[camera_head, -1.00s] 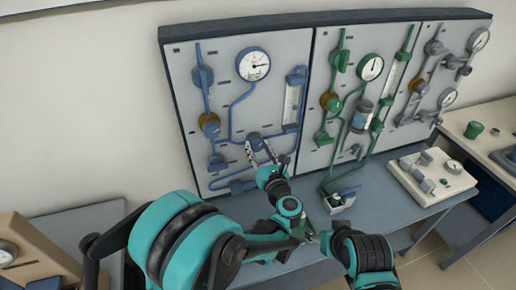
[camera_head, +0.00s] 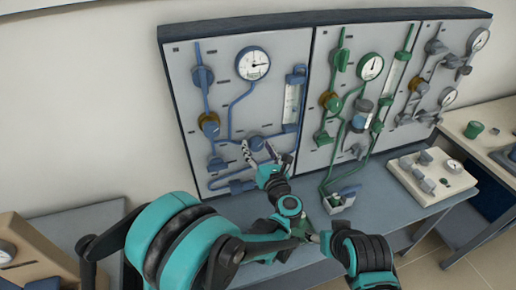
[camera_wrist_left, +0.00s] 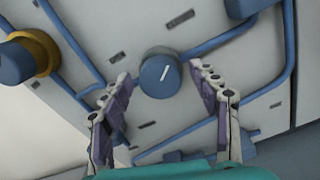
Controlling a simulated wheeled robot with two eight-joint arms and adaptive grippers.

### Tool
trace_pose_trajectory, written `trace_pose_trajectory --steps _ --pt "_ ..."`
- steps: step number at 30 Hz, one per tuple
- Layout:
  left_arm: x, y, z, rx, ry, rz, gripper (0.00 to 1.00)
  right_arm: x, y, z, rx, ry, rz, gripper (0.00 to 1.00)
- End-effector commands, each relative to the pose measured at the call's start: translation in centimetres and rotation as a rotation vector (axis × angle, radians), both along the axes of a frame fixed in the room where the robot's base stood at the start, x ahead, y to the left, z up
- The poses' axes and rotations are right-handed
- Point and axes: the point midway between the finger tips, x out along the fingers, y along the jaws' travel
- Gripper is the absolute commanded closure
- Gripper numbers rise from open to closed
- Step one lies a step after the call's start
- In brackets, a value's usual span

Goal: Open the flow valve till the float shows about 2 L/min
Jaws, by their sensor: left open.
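The flow valve is a round blue knob (camera_head: 257,143) with a white line, low on the left blue-piped panel. In the left wrist view the knob (camera_wrist_left: 160,75) sits between the fingertips, with a gap on each side. My left gripper (camera_head: 258,148) is open in front of it; its purple-padded fingers (camera_wrist_left: 161,82) are spread and empty. The flow tube (camera_head: 291,103) stands upright to the right of the knob; its float is too small to read.
A blue-piped gauge (camera_head: 253,63) and a brass-collared regulator (camera_head: 209,124) are on the same panel; the regulator (camera_wrist_left: 28,55) also shows in the wrist view. Blue pipes run close around the knob. Green-piped and grey-piped panels stand to the right. A cream box (camera_head: 432,178) stands on the bench.

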Motion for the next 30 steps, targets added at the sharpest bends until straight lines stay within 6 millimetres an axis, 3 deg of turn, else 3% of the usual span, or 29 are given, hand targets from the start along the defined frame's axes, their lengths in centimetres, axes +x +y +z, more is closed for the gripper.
trace_pose_trajectory --steps 5,12,18,30 --pt "0.0 0.0 1.8 0.000 0.000 0.000 0.39 0.0 0.0 0.0 0.000 0.000 0.000 0.39" --pt "0.0 0.0 6.7 0.000 0.000 0.000 0.39 0.0 0.0 0.0 0.000 0.000 0.000 0.39" --pt "0.0 0.0 9.3 0.000 0.000 0.000 0.39 0.0 0.0 0.0 0.000 0.000 0.000 0.39" --pt "0.0 0.0 9.9 0.000 0.000 0.000 0.39 0.0 0.0 0.0 0.000 0.000 0.000 0.39"
